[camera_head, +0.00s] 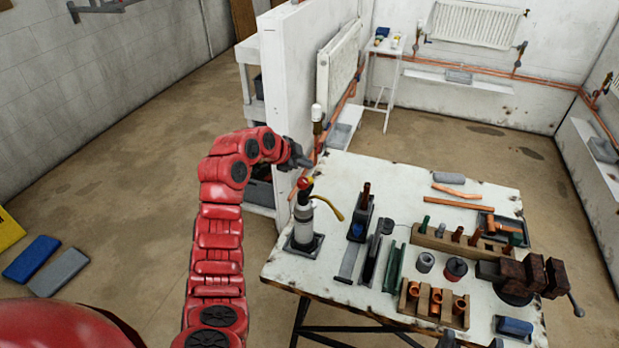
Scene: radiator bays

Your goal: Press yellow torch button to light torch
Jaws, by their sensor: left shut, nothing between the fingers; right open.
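The torch (303,228) stands upright in a dark square base at the left end of the workbench. It has a grey cylinder, a red top (305,183) and a curved yellow tube (328,208) reaching right. The yellow button is too small to make out clearly, and I see no flame. My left gripper (301,158) is shut and empty, just above and behind the torch top, apart from it in the picture. My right gripper (447,341) shows only as a dark tip at the bottom edge, open; the rest is out of frame.
The workbench (345,180) holds copper pipes, a wooden fitting rack (433,305), solder spools (455,268) and a dark vise (520,277). A white partition wall (300,80) with a radiator (340,65) stands behind my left gripper. The floor left of the bench is mostly clear.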

